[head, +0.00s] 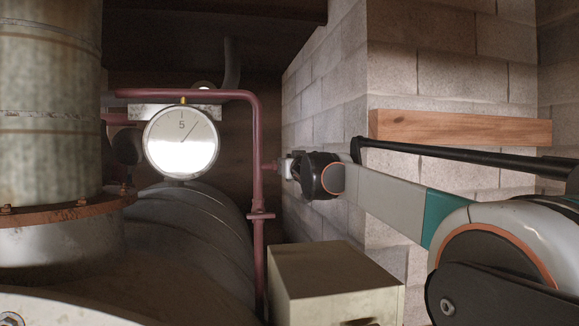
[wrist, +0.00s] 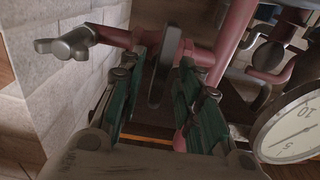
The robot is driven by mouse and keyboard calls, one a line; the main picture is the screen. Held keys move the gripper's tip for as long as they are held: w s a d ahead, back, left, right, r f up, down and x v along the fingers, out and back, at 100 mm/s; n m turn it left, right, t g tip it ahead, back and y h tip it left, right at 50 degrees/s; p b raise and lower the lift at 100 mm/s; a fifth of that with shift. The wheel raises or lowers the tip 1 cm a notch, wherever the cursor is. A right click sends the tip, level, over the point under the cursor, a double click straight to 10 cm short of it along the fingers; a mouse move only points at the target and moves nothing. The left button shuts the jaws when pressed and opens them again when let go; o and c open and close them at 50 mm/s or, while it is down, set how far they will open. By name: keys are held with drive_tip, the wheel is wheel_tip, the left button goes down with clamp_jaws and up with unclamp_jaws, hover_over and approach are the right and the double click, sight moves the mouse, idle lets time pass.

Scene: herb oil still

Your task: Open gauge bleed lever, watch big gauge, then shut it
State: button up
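The big gauge (head: 181,142) has a white dial with a 5 near the top, and its needle points up and right. Part of its dial shows in the wrist view (wrist: 290,128). A flat dark grey lever (wrist: 164,66) stands by the red pipe stub, between the fingers of my gripper (wrist: 167,62). The green-padded fingers are apart, with a small gap on each side of the lever. In the head view my gripper (head: 287,167) is small beside the red pipe, and the lever is not clear there.
A grey wing-shaped end piece (wrist: 66,45) sits left of the lever. The red pipe (head: 257,150) runs down beside my gripper. A block wall (head: 325,90) with a wooden beam (head: 460,128) is close on the right. A pale box (head: 330,275) stands below my arm.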

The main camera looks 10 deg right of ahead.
clamp_jaws()
drive_tip(key=shift+a+f+n+b, duration=0.1)
drive_tip(key=shift+a+n+b, duration=0.1)
drive_tip(key=shift+n, duration=2.55)
drive_tip(key=shift+a+f+n+b, duration=0.1)
drive_tip(key=shift+f+n+b, duration=0.1)
drive_tip(key=shift+n, duration=2.6)
drive_tip(key=shift+a+f+n+b, duration=0.1)
drive_tip(key=shift+a+n+b, duration=0.1)
drive_tip(key=shift+n, duration=2.55)
